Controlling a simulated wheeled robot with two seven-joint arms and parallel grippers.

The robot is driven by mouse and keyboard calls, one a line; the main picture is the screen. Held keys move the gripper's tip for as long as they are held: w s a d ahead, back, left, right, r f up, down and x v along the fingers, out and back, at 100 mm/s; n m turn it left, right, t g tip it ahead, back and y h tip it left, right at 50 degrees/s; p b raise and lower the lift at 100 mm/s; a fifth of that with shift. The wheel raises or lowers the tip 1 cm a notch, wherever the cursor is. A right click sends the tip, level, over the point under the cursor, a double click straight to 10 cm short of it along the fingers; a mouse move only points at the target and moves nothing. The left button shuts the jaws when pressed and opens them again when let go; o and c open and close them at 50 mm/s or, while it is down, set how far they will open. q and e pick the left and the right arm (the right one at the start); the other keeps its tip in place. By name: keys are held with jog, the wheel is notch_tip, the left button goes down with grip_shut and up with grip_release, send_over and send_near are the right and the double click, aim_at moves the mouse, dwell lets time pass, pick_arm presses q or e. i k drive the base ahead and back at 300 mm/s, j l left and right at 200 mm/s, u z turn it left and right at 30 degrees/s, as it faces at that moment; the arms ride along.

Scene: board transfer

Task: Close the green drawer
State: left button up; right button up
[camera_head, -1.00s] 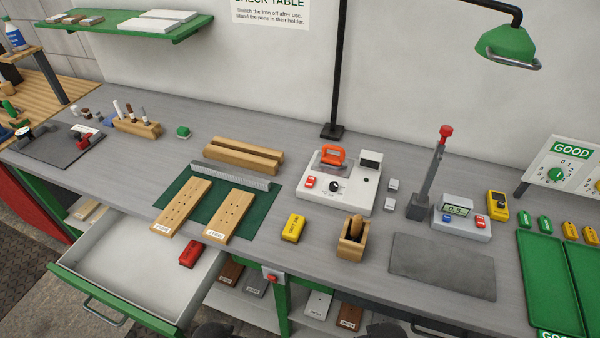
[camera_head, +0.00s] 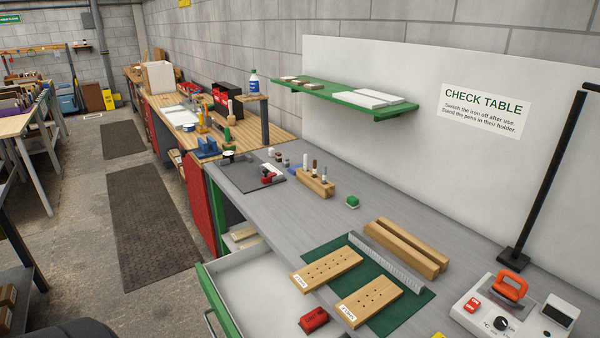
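The green drawer (camera_head: 222,306) is pulled out from under the grey check table, at the lower middle of the view. Its green front faces left and its pale inside shows. A handle sits on the front's outer side, partly cut off by the bottom edge. A red block (camera_head: 314,320) appears at the drawer's right side, by the table edge. Neither gripper shows. A dark rounded shape at the bottom left corner may be part of my own body.
The grey table (camera_head: 290,232) carries a green mat (camera_head: 408,312) with wooden boards, a pen holder (camera_head: 316,184) and a soldering station (camera_head: 490,312). Left of the drawer is open floor with a dark mat (camera_head: 150,225). A red cabinet side (camera_head: 200,200) stands beyond it.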

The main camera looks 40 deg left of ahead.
aim_at(250, 290)
jog(key=u, duration=1.7)
